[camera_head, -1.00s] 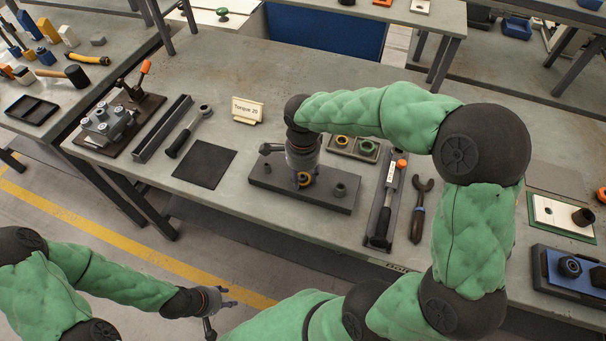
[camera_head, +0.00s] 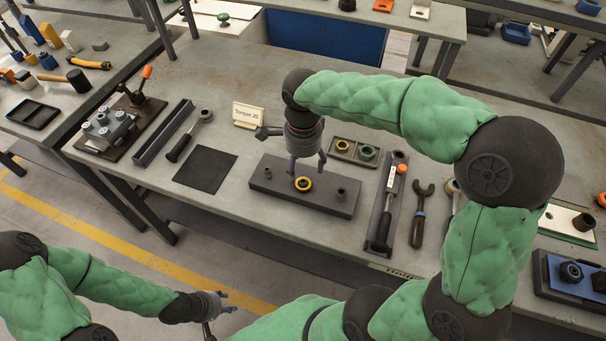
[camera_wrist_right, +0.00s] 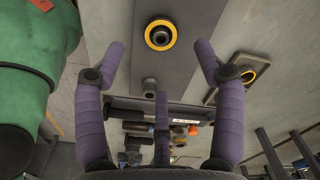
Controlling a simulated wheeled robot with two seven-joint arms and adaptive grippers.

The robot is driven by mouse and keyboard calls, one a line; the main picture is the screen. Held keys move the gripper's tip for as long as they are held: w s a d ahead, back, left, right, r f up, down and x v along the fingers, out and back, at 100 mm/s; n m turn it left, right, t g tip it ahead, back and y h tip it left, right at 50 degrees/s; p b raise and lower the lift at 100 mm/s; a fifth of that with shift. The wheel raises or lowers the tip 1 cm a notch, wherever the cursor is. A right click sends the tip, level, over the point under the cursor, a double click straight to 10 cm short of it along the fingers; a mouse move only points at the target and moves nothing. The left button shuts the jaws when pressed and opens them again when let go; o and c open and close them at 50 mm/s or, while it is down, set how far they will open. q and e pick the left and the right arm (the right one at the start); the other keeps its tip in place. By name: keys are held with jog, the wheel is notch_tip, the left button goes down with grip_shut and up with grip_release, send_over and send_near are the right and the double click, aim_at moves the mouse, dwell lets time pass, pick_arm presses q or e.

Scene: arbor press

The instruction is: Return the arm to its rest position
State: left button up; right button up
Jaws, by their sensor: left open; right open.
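My right gripper (camera_head: 307,168) is open and empty, pointing down above the dark grey block (camera_head: 335,196) on the bench. A yellow-and-black ring part (camera_head: 303,184) sits on the block just below its fingertips, apart from them. In the right wrist view the spread purple fingers (camera_wrist_right: 160,60) have nothing between them, and the ring (camera_wrist_right: 160,35) lies beyond their tips. My left gripper (camera_head: 226,302) is open and empty, low in front of the bench over the floor.
A Torque 20 sign (camera_head: 249,114) stands behind the block. A tray with rings (camera_head: 354,150) is behind it at right. A torque wrench in a holder (camera_head: 388,205) and an open-ended tool (camera_head: 420,215) lie right. A black mat (camera_head: 205,170) lies left.

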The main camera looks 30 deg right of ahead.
jog(key=shift+r, duration=2.3)
